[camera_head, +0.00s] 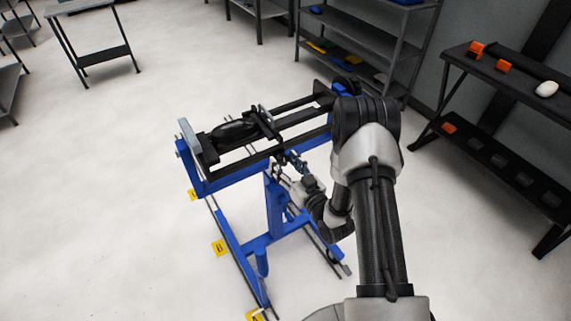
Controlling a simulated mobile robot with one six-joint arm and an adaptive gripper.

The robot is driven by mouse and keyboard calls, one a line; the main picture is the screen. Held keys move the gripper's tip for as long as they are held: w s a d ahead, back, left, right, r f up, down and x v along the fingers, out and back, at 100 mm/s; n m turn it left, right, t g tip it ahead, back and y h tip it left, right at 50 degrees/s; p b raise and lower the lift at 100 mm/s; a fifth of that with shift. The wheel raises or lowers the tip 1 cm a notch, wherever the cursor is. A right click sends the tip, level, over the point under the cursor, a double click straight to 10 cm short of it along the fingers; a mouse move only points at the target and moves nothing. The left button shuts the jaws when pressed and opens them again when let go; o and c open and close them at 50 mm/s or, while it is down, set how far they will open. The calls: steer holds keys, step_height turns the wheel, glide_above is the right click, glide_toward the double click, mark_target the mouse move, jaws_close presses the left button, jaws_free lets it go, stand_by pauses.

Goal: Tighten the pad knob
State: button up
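A blue stand (275,205) carries a black rail frame (297,104) with a grey plate (190,136) at its left end. A dark rounded part (234,130) lies in the frame towards the left. My arm reaches up from the bottom right, bends, and comes back to the frame's front side. My gripper (284,161) is at or just below the frame's front rail, right of the dark part. It is small and dark here, so I cannot tell whether its fingers are open or touching anything. I cannot make out the pad knob; it may be hidden or too small.
Yellow lettered markers (219,247) lie along the stand's left floor rail. A dark table (500,75) with orange blocks (476,48) stands at the right. A grey shelf (350,45) stands behind, and a small table (88,8) at the back left. The left floor is clear.

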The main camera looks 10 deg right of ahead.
steer(key=shift+o, duration=0.6)
steer(key=shift+s+d, duration=0.15)
steer(key=shift+s, duration=0.2)
steer(key=v, duration=1.1)
steer(key=shift+s, duration=0.1)
